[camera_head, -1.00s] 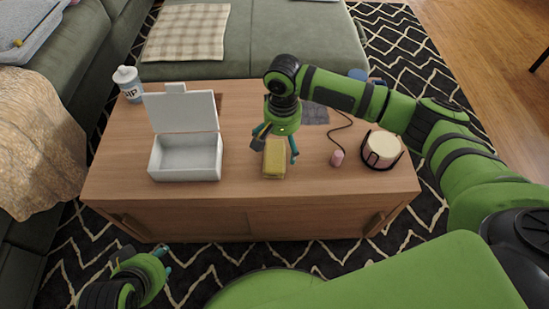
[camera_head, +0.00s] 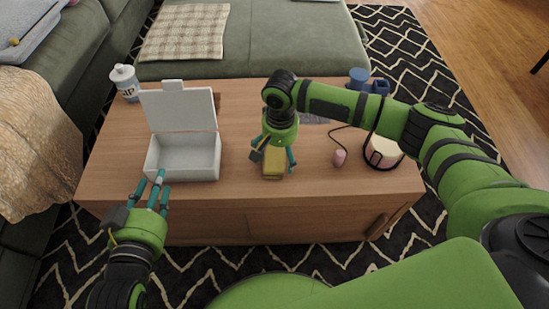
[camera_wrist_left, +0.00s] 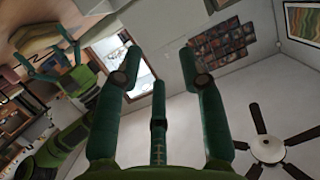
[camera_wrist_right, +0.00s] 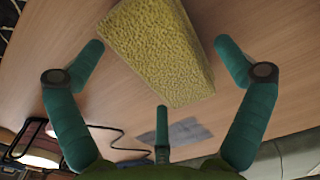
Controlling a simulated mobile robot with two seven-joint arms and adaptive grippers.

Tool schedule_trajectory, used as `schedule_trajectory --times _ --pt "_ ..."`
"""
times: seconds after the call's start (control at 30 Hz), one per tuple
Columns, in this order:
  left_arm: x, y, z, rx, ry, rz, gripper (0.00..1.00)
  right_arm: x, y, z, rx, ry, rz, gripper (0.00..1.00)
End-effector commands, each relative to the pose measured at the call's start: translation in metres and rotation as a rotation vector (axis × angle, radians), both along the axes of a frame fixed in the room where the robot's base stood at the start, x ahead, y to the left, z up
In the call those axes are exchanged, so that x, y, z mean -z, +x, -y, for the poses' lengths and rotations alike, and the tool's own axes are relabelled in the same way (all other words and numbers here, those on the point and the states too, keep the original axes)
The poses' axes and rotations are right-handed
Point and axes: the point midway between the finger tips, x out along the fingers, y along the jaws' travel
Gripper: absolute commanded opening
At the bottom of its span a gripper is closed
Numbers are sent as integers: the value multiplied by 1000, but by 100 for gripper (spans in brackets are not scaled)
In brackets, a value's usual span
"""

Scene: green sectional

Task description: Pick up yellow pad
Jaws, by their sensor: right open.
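The yellow pad (camera_head: 273,164) is a sponge-like block lying on the wooden table. It also shows large in the right wrist view (camera_wrist_right: 162,48). My right gripper (camera_head: 273,158) is over the pad from above, with its fingers spread to either side of it. In the right wrist view (camera_wrist_right: 160,62) the fingers are open and the pad lies beyond and between the tips, with gaps visible. My left gripper (camera_head: 152,186) is at the table's front left edge, in front of the white box. Its fingers are spread and empty in the left wrist view (camera_wrist_left: 160,62).
An open white box (camera_head: 183,157) with raised lid stands left of the pad. A pump bottle (camera_head: 125,84) is at the back left. A pink-topped round item (camera_head: 382,150), a small pink object (camera_head: 340,158) with a cable and a blue mug (camera_head: 357,78) are to the right.

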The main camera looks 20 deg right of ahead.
Motion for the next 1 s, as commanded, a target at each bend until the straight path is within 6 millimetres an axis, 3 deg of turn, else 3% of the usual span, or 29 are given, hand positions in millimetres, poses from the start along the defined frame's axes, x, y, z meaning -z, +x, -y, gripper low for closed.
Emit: schedule_trajectory --times 0.23,0.27,0.37,0.4,0.83,1.0 --pt "-3 1 1 2 -3 13 40 1 0 0 -1 0 0 100" --pt "-3 1 1 2 -3 13 40 1 0 0 -1 0 0 96" --pt "-2 1 1 2 -2 12 40 1 0 0 -1 0 0 56" --pt "-2 1 1 2 -2 12 40 1 0 0 -1 0 0 54" --pt "-1 0 0 1 -1 5 40 0 -1 0 0 -1 -3 54" --pt "13 -5 -6 -12 20 -76 40 -6 -1 0 0 -1 -1 54"
